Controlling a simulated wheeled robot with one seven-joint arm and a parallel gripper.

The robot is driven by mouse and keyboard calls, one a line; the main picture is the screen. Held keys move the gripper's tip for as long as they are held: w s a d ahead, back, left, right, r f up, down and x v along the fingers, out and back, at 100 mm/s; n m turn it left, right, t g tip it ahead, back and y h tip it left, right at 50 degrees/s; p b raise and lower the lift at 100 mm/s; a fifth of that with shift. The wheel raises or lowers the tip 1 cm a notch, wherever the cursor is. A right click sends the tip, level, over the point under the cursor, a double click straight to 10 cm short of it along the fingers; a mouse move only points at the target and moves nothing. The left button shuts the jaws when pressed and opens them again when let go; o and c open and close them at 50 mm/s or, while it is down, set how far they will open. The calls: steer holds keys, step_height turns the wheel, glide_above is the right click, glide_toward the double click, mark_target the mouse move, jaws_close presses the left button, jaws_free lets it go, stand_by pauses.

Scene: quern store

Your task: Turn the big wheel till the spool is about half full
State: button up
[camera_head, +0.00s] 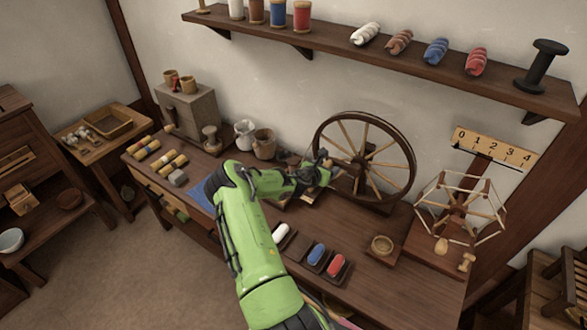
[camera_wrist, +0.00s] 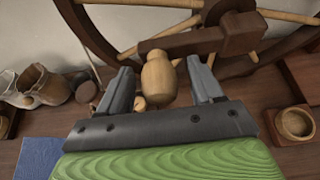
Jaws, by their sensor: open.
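The big wheel (camera_head: 408,160), dark wood with pale spokes, stands upright at the back of the bench. In the wrist view a dark crank arm (camera_wrist: 210,40) with a pale wooden knob (camera_wrist: 158,80) crosses in front of its spokes. My gripper (camera_head: 325,167) is at the wheel's left side in the head view. In the wrist view its two grey fingers are open, one on each side of the knob, with gaps visible. I cannot make out the spool being filled or its fill; my arm and gripper cover part of the area left of the wheel.
White, blue (camera_head: 317,252) and red (camera_head: 337,264) bobbins lie in dark trays at the bench front. A small round wooden dish (camera_head: 382,245) sits right of them. A skein reel (camera_head: 460,208) stands at right below a number board (camera_head: 497,148). A shelf (camera_head: 350,52) runs above.

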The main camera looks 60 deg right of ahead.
steer(key=p+v, duration=0.4)
steer(key=v, duration=0.2)
steer(key=shift+a, duration=0.4)
steer(key=shift+r, duration=0.2)
